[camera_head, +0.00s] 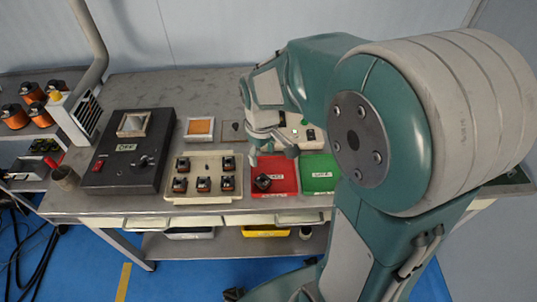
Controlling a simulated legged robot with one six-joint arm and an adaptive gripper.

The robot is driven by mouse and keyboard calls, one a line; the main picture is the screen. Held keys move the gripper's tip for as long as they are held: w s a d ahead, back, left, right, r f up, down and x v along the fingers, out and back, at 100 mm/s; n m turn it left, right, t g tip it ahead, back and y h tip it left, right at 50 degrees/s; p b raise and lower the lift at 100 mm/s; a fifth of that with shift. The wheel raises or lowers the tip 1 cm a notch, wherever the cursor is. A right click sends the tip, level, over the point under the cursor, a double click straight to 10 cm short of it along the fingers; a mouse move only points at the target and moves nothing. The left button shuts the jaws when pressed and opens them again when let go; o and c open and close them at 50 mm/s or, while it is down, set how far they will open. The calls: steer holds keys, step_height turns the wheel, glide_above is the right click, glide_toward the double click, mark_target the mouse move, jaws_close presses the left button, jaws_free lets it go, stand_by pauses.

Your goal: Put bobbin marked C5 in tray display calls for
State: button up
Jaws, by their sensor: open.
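Several dark bobbins with copper-orange parts sit in a beige holder (205,163). One more dark bobbin (263,182) lies in the left part of the red tray (286,170). Their markings are too small to read, so I cannot tell which is C5. The green tray (319,167) stands right of the red one; both front labels are illegible. My gripper (272,156) is open and empty, just above the back of the red tray. A black box (128,160) with a small light-framed window and unclear lettering stands at the left. A pale device (305,137) is partly hidden behind my arm.
A small orange pad in a light frame (200,128) lies behind the holder. A side shelf with large copper coils (15,116) is at far left. The back left of the grey table (165,88) is clear.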

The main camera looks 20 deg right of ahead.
steer(key=s+r+m+t, duration=0.5)
steer(key=s+r, duration=0.7)
steer(key=s, duration=0.2)
steer(key=shift+r, duration=0.4)
stand_by(0.6)
